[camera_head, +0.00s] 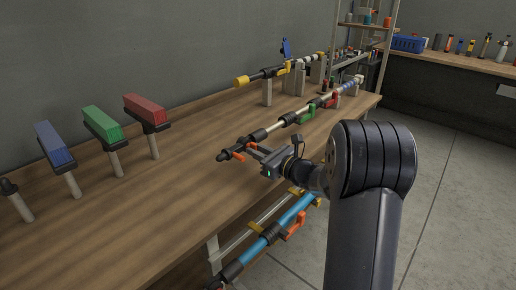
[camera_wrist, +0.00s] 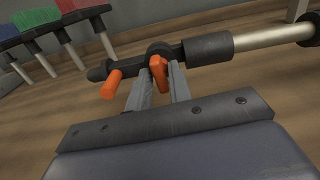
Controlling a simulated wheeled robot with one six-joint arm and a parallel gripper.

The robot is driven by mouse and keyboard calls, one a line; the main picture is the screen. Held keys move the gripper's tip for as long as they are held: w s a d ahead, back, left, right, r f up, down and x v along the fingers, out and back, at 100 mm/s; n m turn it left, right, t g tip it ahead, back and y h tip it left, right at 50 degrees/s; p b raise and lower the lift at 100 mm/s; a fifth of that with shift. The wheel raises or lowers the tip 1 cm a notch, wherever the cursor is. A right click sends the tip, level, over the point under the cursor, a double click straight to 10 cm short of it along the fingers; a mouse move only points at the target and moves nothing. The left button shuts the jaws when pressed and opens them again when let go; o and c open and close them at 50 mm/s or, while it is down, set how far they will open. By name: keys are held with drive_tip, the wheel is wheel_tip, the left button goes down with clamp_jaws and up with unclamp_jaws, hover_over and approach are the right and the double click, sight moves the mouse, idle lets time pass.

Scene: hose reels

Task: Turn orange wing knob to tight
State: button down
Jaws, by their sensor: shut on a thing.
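An orange wing knob (camera_wrist: 159,73) sits on the dark clamp of a pole lying over the wooden bench. My gripper (camera_wrist: 161,80) has its two grey fingers on either side of this knob and is shut on it. A second orange piece (camera_wrist: 112,84) sticks out from the same dark fitting, left of my fingers and outside them. In the head view, my gripper (camera_head: 250,150) reaches in from the right to the near end of the pole (camera_head: 283,122). The contact faces of the knob are hidden by the fingers.
A yellow-ended pole (camera_head: 241,81) lies behind. A blue tube (camera_head: 290,216) with an orange lever hangs below the bench edge. The bench front is clear.

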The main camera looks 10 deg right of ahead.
drive_tip(key=shift+f+m, duration=0.1)
drive_tip(key=shift+m, duration=0.3)
drive_tip(key=c, duration=1.5)
unclamp_jaws()
drive_tip(key=v, duration=1.1)
drive_tip(key=shift+w+a, duration=0.1)
drive_tip(key=x, duration=1)
drive_tip(key=shift+w+a, duration=0.25)
drive_tip(key=shift+w, duration=0.05)
